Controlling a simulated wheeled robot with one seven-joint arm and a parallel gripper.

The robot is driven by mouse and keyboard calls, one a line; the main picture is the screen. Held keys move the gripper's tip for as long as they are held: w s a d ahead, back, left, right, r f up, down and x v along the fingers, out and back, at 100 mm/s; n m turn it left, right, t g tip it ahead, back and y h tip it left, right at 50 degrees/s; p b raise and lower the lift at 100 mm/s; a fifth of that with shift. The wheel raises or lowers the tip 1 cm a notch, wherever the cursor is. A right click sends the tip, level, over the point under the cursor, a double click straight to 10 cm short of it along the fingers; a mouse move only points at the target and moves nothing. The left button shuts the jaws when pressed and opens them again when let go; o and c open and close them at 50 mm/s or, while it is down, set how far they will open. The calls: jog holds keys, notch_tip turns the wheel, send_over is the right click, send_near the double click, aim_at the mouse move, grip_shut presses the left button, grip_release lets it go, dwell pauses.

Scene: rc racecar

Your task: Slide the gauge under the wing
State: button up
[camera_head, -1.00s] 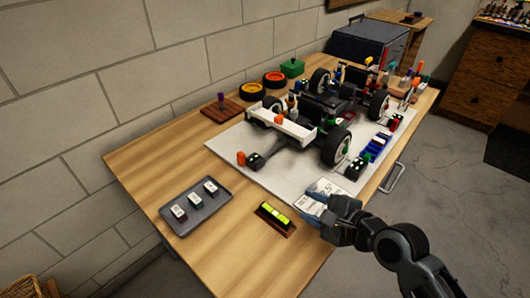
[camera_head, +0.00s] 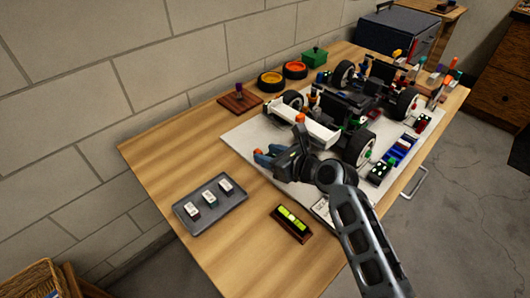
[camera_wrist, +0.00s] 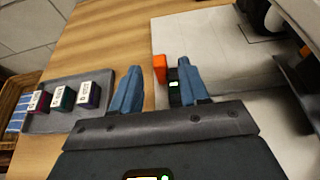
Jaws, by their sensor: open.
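A small black block with an orange end, which I take for the gauge (camera_wrist: 160,68), stands on the white board near its left edge. In the wrist view it is between my open fingers, closer to the right one; whether it touches is unclear. In the head view only its orange end (camera_head: 258,151) shows clearly, the rest hidden by my gripper (camera_head: 265,158). My gripper (camera_wrist: 158,92) is open and holds nothing. The white wing (camera_head: 304,128) is at the near end of the racecar (camera_head: 365,110), right of and behind my gripper, partly hidden by my wrist.
A grey tray (camera_head: 224,216) with three labelled blocks lies on the table to the left. A yellow-green level (camera_head: 291,221) lies near the front edge. Another black block (camera_head: 379,174) is by the right wheel. Bare wood (camera_head: 165,165) is free at far left.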

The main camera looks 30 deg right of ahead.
jog(key=shift+x, duration=1.25)
jog(key=shift+c, duration=0.4)
grip_shut()
